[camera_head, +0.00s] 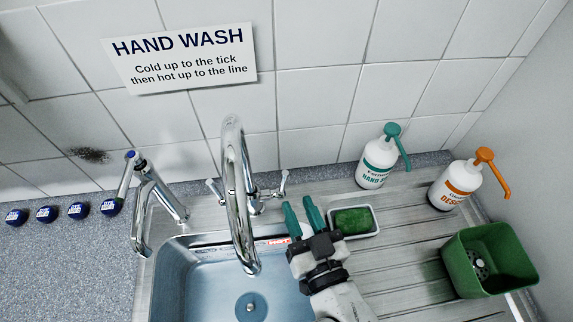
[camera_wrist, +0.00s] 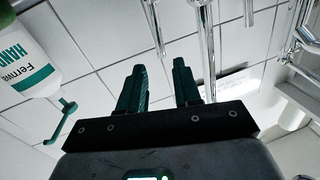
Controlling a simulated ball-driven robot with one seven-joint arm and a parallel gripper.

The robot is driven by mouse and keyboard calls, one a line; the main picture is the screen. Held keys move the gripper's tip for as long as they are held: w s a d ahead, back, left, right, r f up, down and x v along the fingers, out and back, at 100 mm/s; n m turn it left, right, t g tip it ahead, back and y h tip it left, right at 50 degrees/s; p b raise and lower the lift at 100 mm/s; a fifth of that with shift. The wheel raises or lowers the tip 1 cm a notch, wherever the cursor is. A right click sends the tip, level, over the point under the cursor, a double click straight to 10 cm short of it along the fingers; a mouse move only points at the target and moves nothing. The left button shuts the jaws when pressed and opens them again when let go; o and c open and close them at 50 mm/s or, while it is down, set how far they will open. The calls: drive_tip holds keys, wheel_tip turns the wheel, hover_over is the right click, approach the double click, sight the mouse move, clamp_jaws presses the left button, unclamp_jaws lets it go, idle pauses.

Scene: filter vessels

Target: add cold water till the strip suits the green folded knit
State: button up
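A steel sink basin (camera_head: 190,285) holds a strip (camera_head: 270,241) on its back wall, with red lettering that seems to read HOT; the rest is too small to read. A tall curved chrome tap (camera_head: 236,180) hangs over the basin, with cross handles at its left (camera_head: 213,187) and right (camera_head: 283,184). No stream shows at its spout; I cannot tell the water level. A green item (camera_head: 354,221) lies in a white dish on the drainer; I cannot tell whether it is folded knit. My gripper (camera_head: 303,208) is open and empty, just right of the tap, below its right handle.
A smaller chrome tap (camera_head: 150,200) with a blue top stands left. Several blue round caps (camera_head: 45,214) line the counter. A HAND WASH sign (camera_head: 180,58) says cold to the tick, then hot to the line. Green-pump (camera_head: 378,163) and orange-pump (camera_head: 456,185) bottles and a green tub (camera_head: 495,258) stand right.

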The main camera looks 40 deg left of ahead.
sight(286, 179)
drive_tip(key=p+x, duration=0.2)
drive_tip(key=x, duration=0.5)
drive_tip(key=shift+w+a, duration=0.1)
drive_tip(key=shift+a, duration=0.05)
drive_tip(key=shift+w+a, duration=0.3)
drive_tip(key=shift+a, duration=0.3)
clamp_jaws()
